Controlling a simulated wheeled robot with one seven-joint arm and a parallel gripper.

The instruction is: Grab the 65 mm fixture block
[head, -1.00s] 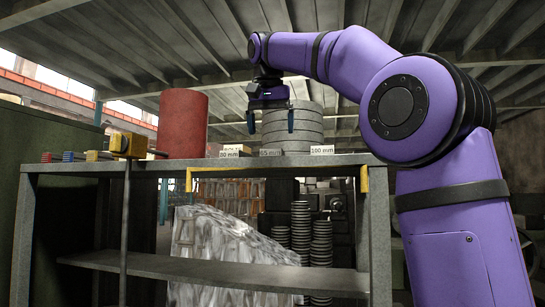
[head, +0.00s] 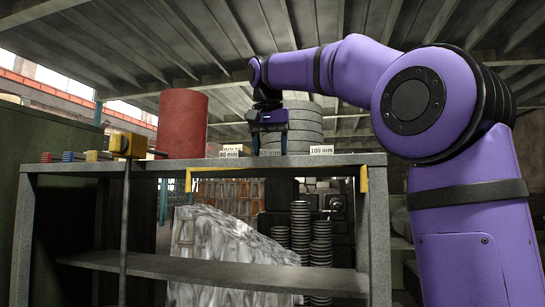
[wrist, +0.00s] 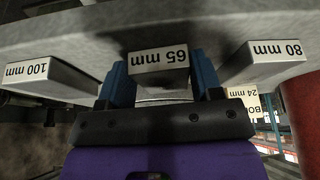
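The 65 mm fixture block is a grey block with a white "65 mm" label, upside down in the wrist view (wrist: 160,60). It stands on the shelf top between the 80 mm block (wrist: 275,65) and the 100 mm block (wrist: 45,78). In the head view my gripper (head: 269,142) points down over it and hides most of its label. In the wrist view my gripper's two blue fingers (wrist: 162,82) lie along both sides of the 65 mm block, with no clear gap left. The fingertips are partly hidden behind the label.
The grey shelf unit (head: 150,168) carries a red cylinder (head: 183,125) left of my gripper and a stack of grey discs (head: 305,125) behind it. A yellow block (head: 128,145) and small coloured pieces are at the left. The 80 mm and 100 mm neighbours stand close.

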